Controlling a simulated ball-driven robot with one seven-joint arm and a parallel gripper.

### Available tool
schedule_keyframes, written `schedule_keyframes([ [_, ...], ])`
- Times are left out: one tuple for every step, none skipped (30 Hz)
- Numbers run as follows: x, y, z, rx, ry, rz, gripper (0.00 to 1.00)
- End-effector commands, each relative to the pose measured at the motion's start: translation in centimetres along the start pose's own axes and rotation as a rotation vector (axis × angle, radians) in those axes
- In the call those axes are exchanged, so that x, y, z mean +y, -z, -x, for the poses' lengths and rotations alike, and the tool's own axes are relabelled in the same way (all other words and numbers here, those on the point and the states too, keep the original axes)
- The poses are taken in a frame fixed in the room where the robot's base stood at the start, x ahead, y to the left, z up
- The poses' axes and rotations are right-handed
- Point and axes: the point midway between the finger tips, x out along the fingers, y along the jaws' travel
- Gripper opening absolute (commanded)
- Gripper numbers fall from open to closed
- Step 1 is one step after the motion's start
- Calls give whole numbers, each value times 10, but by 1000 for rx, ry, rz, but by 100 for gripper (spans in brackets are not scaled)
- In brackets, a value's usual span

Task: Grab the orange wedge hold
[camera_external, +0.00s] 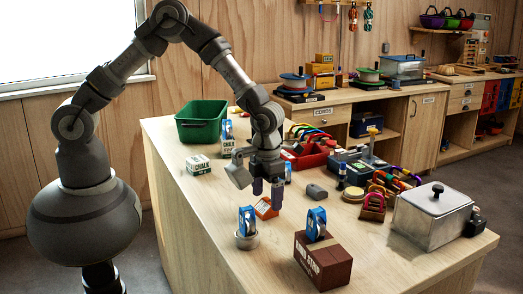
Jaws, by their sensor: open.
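The orange wedge hold (266,208) lies on the wooden worktop, near its middle. It is a small orange block with a paler patch on its face. My gripper (267,193) hangs pointing down just above it and partly in front of its top edge. I cannot tell from this view whether a finger touches the hold.
A green bin (202,120) and chalk boxes (198,164) stand at the back left. Blue-topped packs stand on a round tin (247,240) and a brown box (322,262) in front. A grey hold (317,191), red tray (308,158) and metal box (432,218) are right.

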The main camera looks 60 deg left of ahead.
Motion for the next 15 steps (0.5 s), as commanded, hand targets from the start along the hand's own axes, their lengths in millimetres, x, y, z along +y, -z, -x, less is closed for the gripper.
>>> schedule_keyframes([
  [2, -1, -13, 1, -1, 1, 87],
  [3, -1, -18, 1, -1, 1, 87],
  [2, -1, -24, 2, -1, 1, 87],
  [2, -1, -28, 2, -1, 1, 87],
  [2, -1, -31, 1, 0, 1, 87],
  [2, -1, -33, 0, 0, 1, 87],
  [2, -1, -33, -1, 0, 1, 87],
  [2, -2, -33, -1, 1, 2, 87],
  [2, -2, -32, -1, 1, 2, 87],
  [2, -2, -32, -1, 1, 2, 87],
  [2, -2, -32, -1, 1, 2, 87],
  [2, -2, -32, -1, 1, 2, 85],
  [2, -2, -32, -1, 1, 2, 78],
  [2, -2, -32, -1, 1, 3, 71],
  [2, -2, -32, -1, 1, 3, 62],
])
